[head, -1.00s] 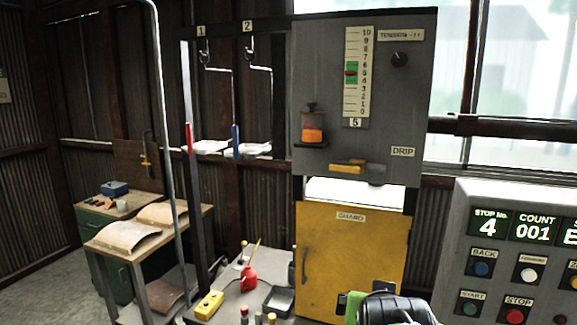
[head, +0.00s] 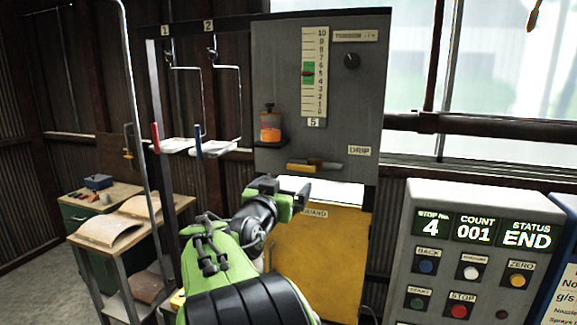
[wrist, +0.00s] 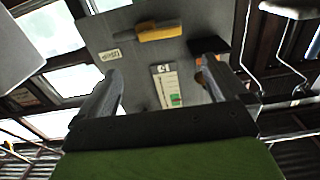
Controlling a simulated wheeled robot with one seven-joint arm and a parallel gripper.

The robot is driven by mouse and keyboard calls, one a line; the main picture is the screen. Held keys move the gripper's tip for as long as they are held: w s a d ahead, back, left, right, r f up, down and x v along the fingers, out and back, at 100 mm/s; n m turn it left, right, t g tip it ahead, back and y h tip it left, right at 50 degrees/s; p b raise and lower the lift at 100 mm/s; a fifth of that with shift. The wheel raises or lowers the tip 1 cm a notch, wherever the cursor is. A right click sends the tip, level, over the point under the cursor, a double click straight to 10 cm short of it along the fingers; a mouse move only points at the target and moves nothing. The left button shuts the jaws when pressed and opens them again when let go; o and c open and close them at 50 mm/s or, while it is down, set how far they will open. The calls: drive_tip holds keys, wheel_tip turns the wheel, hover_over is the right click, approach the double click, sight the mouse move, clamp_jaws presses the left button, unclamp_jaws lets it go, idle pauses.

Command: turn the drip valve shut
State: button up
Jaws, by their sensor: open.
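The drip valve lever (head: 303,167) has a yellow grip and lies about level on the lower part of the grey panel (head: 275,60), left of the DRIP label (head: 360,151). In the wrist view the yellow lever (wrist: 160,32) shows beyond the fingers, near the top of the picture. My gripper (head: 287,189) is open and empty, just below and left of the lever in the head view. It does not appear to touch the lever. In the wrist view the gap between the fingers (wrist: 162,68) faces the panel.
An oil cup (head: 270,126) with orange liquid sits above the lever. A yellow guard door (head: 335,250) stands below the panel. The control box (head: 390,240) at right reads stop 4, count 001, END. Two hooks with trays (head: 215,148) hang at left.

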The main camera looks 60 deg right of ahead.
sight(301, 167)
drive_tip(key=d+p, duration=0.1)
drive_tip(key=d, duration=0.3)
drive_tip(key=w+d+p, duration=0.1)
drive_tip(key=d+p, duration=0.1)
drive_tip(key=d, duration=0.2)
drive_tip(key=w+d+p, duration=0.1)
drive_tip(key=d, duration=0.3)
drive_tip(key=shift+d+r+p, duration=0.1)
drive_tip(key=shift+r+p, duration=0.15)
drive_tip(key=shift+p, duration=0.15)
drive_tip(key=shift+w+d+f, duration=0.1)
drive_tip(key=shift+d+f, duration=0.15)
drive_tip(key=shift+d, duration=0.3)
drive_tip(key=shift+a, duration=0.1)
drive_tip(key=c, duration=1.3)
